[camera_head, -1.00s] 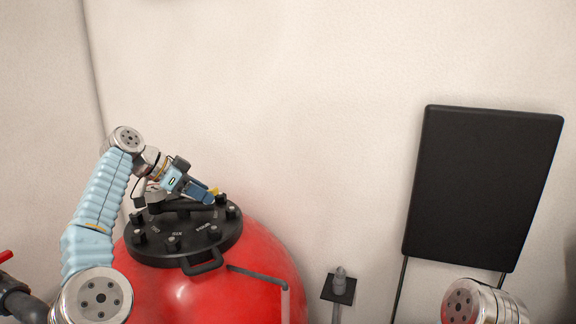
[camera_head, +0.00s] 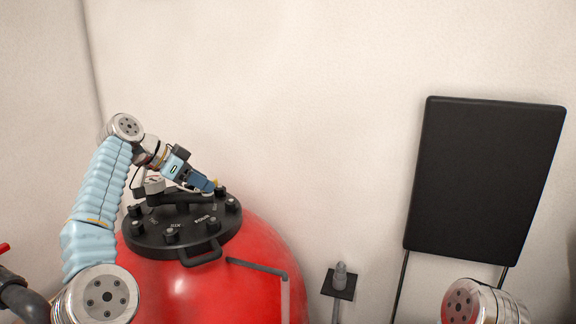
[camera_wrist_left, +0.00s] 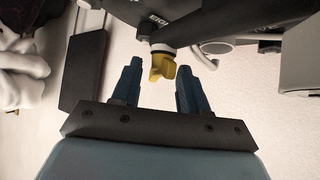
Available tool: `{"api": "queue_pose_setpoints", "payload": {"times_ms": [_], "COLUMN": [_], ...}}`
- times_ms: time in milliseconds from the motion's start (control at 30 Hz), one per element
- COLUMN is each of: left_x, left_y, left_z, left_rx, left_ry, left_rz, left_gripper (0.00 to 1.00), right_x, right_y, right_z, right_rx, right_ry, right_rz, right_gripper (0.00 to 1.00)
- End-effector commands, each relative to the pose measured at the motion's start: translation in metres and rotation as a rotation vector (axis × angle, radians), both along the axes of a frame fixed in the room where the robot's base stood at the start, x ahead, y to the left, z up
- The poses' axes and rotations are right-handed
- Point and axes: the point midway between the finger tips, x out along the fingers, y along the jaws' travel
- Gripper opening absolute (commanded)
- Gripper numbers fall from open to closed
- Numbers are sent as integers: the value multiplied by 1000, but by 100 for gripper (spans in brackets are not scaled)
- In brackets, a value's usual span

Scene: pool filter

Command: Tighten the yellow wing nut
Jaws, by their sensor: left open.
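The yellow wing nut (camera_wrist_left: 162,67) shows in the left wrist view, under the dark lid part. In the head view only a small bit of the yellow wing nut (camera_head: 215,183) shows at the far right rim of the black lid (camera_head: 150,236). My left gripper (camera_head: 208,187) is at the wing nut. In the left wrist view my left gripper (camera_wrist_left: 160,80) is open, with one blue finger on each side of the wing nut and a gap to each. My right gripper is not in view; only a silver joint of my right arm shows at the lower right.
The lid tops a red tank (camera_head: 210,285) and carries several black knobs and a handle (camera_head: 202,254). A black panel (camera_head: 484,182) stands on thin legs at the right. A small post with a square plate (camera_head: 339,284) is between them. A pipe with a red handle is at the lower left.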

Motion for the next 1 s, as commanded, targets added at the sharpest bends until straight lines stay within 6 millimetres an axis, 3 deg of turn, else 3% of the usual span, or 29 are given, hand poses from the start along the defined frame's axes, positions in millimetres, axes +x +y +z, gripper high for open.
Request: {"api": "queue_pose_setpoints", "payload": {"times_ms": [333,1000], "left_x": [0,3], "left_y": [0,2], "left_z": [-22,-26], "left_rx": [1,4], "left_ry": [1,9], "left_rz": [0,2], "left_gripper": [44,44], "right_x": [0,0], "right_y": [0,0], "right_z": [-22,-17], "right_rx": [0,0], "right_ry": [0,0], "right_rz": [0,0], "right_gripper": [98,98]}}
